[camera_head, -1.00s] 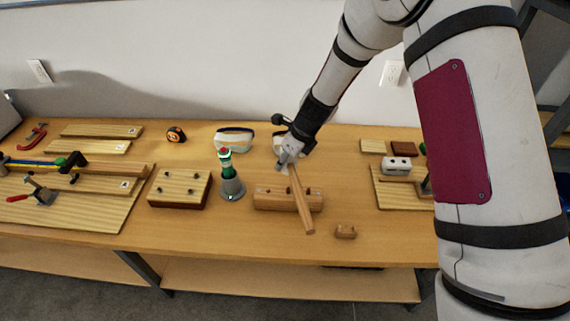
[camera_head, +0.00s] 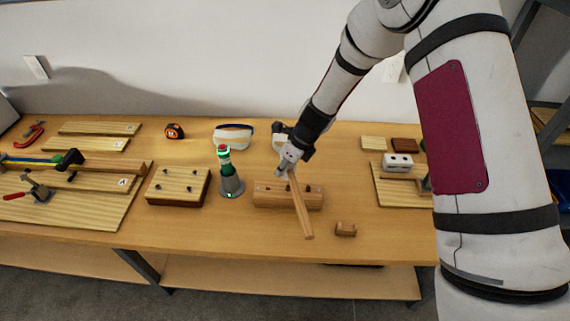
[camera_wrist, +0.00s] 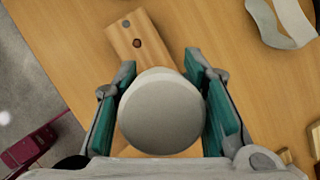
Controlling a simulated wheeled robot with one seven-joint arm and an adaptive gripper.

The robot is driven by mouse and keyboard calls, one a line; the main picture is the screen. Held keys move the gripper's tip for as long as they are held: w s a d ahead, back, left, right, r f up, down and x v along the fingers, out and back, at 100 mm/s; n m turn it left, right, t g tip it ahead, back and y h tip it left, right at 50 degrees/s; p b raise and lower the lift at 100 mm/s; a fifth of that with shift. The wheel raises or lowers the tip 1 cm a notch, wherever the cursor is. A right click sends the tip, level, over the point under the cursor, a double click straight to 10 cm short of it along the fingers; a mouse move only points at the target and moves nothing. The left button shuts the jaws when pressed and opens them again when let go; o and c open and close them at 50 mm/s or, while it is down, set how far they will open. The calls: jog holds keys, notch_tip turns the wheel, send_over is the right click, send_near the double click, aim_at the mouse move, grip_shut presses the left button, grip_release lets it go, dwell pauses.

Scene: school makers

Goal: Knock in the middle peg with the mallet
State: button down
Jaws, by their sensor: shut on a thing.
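The mallet's wooden handle (camera_head: 301,208) slants from my gripper (camera_head: 286,168) toward the table's front edge, passing across the peg block in the picture. In the wrist view, a pale round face (camera_wrist: 160,112), apparently the mallet's, fills the space between my teal finger pads. My gripper is shut on the mallet. The peg block (camera_head: 271,201) is a long wooden block on the table beneath it. Dark pegs show on its top toward both ends; its middle is covered by the handle. One block end (camera_wrist: 121,42) shows in the wrist view with a dark peg and a grey disc.
A grey stand with a green-and-red top (camera_head: 231,186) is close left of the block. A square pegged block (camera_head: 178,181) lies farther left. A small wooden piece (camera_head: 346,229) is at front right. White goggles (camera_head: 233,137) are behind. Table front (camera_head: 235,235) is clear.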

dwell(0.9)
dwell(0.3)
jog(key=shift+f, duration=0.3)
dwell(0.6)
dwell(0.4)
jog(key=shift+f+b, duration=0.25)
jog(key=shift+b, duration=0.15)
dwell(0.5)
dwell(0.4)
notch_tip(320, 180, down, 6)
jog(key=shift+r, duration=0.1)
notch_tip(320, 180, up, 5)
jog(key=shift+r, duration=0.1)
